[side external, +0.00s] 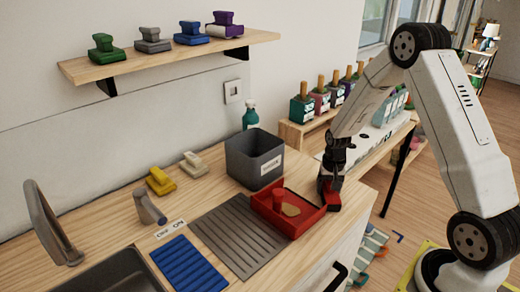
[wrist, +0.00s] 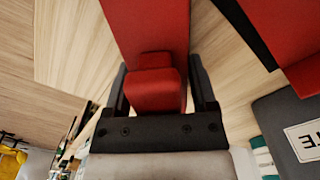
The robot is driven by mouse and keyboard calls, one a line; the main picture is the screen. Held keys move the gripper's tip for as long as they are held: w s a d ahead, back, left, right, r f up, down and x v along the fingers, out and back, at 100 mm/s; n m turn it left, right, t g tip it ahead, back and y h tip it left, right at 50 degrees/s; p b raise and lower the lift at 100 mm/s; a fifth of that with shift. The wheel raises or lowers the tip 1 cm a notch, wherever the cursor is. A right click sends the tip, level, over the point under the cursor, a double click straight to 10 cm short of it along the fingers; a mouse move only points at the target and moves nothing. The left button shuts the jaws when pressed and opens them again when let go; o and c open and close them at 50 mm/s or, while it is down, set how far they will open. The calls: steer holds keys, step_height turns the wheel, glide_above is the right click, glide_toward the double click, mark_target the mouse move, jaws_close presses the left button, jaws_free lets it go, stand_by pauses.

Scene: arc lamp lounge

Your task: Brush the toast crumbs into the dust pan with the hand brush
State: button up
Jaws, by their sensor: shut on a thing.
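My gripper (side external: 331,182) is at the right edge of the wooden counter, shut on a red block-shaped thing (side external: 331,198), which looks like the hand brush. In the wrist view, my gripper (wrist: 158,68) has a finger on each side of its raised red grip (wrist: 154,92), and a wide red body (wrist: 150,25) extends beyond. The red dust pan (side external: 309,219) is just left of the held brush; I cannot tell whether they touch. A tan patch (side external: 291,210), perhaps the toast crumbs, lies inside the pan beside a red upright piece (side external: 278,199). The brush's underside is hidden.
A dark grey labelled bin (side external: 254,160) stands behind the pan. A grey ribbed mat (side external: 236,238) and blue ribbed mat (side external: 188,265) lie left. Yellow (side external: 160,181) and cream (side external: 194,164) blocks stand farther left. A wall shelf (side external: 170,53) holds several coloured blocks.

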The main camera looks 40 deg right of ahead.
mark_target(302, 181)
steer(key=shift+w, duration=1.1)
steer(key=shift+w, duration=0.1)
steer(key=shift+w+f, duration=0.1)
steer(key=shift+w, duration=1.8)
steer(key=shift+w, duration=0.1)
steer(key=shift+w, duration=1.95)
steer(key=shift+r, duration=0.3)
steer(key=shift+r, duration=2.85)
steer(key=shift+r, duration=0.1)
